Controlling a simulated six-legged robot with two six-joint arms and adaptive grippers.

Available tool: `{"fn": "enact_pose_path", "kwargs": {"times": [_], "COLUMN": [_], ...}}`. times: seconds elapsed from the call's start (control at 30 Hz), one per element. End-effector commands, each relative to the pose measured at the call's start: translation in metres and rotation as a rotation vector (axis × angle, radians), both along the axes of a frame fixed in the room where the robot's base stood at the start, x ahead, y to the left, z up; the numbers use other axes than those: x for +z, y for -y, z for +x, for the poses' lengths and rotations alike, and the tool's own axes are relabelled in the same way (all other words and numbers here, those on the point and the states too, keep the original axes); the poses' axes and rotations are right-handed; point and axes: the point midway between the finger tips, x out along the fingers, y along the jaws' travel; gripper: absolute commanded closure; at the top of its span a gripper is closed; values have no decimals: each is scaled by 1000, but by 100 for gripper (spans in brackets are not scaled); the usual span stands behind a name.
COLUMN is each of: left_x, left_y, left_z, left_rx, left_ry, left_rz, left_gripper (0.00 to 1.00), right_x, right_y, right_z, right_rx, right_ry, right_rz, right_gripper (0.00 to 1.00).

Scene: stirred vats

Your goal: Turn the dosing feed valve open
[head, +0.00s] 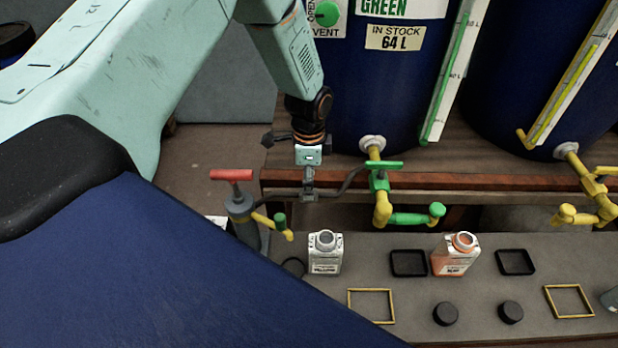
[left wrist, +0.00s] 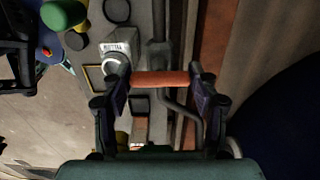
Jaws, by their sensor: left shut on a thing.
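My left gripper (head: 309,187) reaches down from the upper left, over the dark feed pipe (head: 347,183) in front of the blue vat. In the left wrist view its two fingers (left wrist: 160,88) are at the two ends of a red bar handle, the dosing feed valve's handle (left wrist: 163,78), and are shut on it. The handle lies crosswise to the dark pipe below it. In the head view the near finger hides this handle, and the valve body is hard to make out.
A red T-handle (head: 231,175) tops a grey post left of my gripper. A green-handled yellow tap (head: 381,185) is close on the right. White (head: 325,254) and orange (head: 455,255) bottles stand on the grey bench (head: 400,325) below. The vat (head: 365,95) stands behind.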

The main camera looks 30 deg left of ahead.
Motion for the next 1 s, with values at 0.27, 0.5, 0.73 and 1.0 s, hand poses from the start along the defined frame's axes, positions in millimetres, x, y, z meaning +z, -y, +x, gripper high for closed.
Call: {"fn": "enact_pose_path", "kwargs": {"times": [0.27,0.5,0.73,1.0], "left_x": [0,1,2,3], "left_y": [0,0,0,0], "left_z": [0,0,0,-1], "left_rx": [0,27,144,386], "left_ry": [1,0,-2,-2], "left_rz": [1,0,0,1], "left_gripper": [72,72,72,72], "right_x": [0,3,14,33], "right_y": [0,0,0,0], "right_z": [0,0,0,0], "right_rx": [0,0,0,0], "right_ry": [0,0,0,0], "right_rz": [0,0,0,0], "right_gripper": [60,60,60,60]}}
